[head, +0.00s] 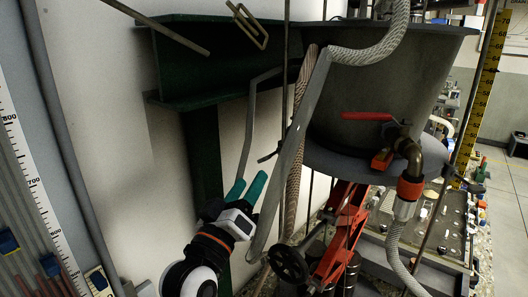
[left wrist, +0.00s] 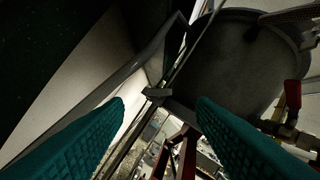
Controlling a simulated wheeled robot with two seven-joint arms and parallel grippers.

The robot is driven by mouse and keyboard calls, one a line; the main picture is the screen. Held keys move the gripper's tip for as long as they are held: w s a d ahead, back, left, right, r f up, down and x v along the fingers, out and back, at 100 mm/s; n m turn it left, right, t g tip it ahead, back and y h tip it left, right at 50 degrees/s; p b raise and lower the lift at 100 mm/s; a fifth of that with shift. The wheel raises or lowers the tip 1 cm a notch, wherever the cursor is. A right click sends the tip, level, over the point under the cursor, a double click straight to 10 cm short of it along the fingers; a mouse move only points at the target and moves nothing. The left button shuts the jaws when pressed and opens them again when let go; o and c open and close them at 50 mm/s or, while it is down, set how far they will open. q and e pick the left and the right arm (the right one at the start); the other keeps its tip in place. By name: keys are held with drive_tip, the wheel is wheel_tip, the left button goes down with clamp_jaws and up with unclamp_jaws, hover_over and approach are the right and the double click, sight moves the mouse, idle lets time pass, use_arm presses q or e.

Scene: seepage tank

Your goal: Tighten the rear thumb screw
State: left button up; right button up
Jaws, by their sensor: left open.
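A small dark winged piece, which looks like the rear thumb screw (head: 267,157), sits beside the bent grey metal strip (head: 300,120) below the green beam. In the left wrist view, a small grey piece (left wrist: 157,93) that looks like the same screw shows beyond and between the fingertips. My left gripper (head: 249,183) has teal fingers, spread apart and empty, pointing up just below the screw. The fingers (left wrist: 160,102) do not appear to touch it. The screw's threads are hidden. My right gripper is not in view.
A large grey tank (head: 385,90) stands right of the strip. A braided hose (head: 292,170) hangs close to my left gripper. A red-handled valve (head: 367,116), a red frame (head: 345,225) and a black handwheel (head: 289,264) are nearby. A green beam (head: 215,60) is above.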

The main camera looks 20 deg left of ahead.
sight(264, 160)
use_arm(q)
drive_tip(key=p+x, duration=0.2)
drive_tip(key=x, duration=0.6)
drive_tip(key=shift+w, duration=0.1)
drive_tip(key=shift+f, duration=0.1)
drive_tip(key=shift+c, duration=0.3)
drive_tip(key=c, duration=0.9)
